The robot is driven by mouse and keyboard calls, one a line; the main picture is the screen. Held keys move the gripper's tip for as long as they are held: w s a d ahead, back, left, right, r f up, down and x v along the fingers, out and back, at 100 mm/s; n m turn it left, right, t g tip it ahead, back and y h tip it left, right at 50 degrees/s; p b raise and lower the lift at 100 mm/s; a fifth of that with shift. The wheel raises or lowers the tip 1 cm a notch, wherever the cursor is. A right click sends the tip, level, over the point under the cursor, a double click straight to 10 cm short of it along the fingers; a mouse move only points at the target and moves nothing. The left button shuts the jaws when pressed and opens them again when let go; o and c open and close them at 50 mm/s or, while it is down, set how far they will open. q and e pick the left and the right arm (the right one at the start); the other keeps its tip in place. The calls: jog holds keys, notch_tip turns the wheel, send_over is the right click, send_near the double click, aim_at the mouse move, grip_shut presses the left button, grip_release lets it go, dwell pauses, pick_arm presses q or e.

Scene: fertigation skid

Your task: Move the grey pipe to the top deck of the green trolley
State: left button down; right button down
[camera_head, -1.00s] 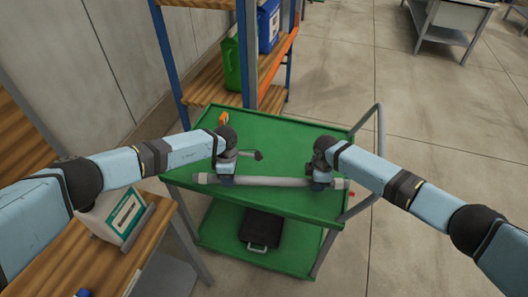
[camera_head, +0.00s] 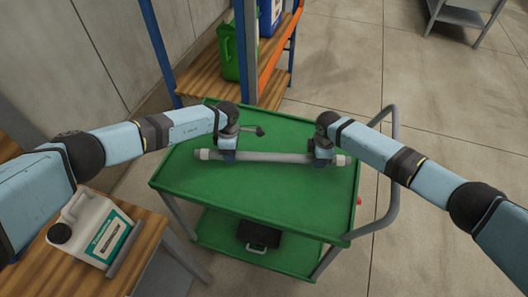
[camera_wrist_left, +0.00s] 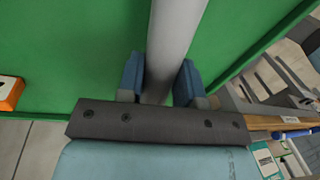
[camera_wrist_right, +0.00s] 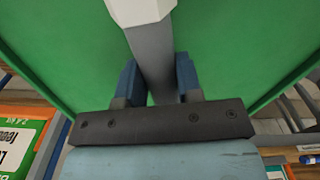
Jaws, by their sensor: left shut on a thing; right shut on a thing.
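The grey pipe (camera_head: 270,157) has paler ends and lies crosswise over the top deck of the green trolley (camera_head: 200,178) in the head view. My left gripper (camera_head: 228,156) is shut on the pipe near its left end. My right gripper (camera_head: 322,161) is shut on it near its right end. The wrist views show the pipe between blue fingers in the left gripper (camera_wrist_left: 160,88) and the right gripper (camera_wrist_right: 158,85), with green deck behind it. I cannot tell whether the pipe touches the deck.
An orange object (camera_wrist_left: 9,93) sits at the deck's edge in the left wrist view. A black case (camera_head: 260,237) is on the lower shelf. A white jug (camera_head: 92,228) stands on a wooden bench at left. A rack with canisters (camera_head: 232,52) stands behind. The deck's front is clear.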

aim_at(233, 165)
pick_arm(q)
jog(key=shift+s+r, duration=0.15)
jog(key=shift+r, duration=0.1)
pick_arm(e)
jog(key=shift+s+r, duration=0.15)
jog(key=shift+s, duration=0.05)
pick_arm(q)
jog(key=shift+f, duration=0.1)
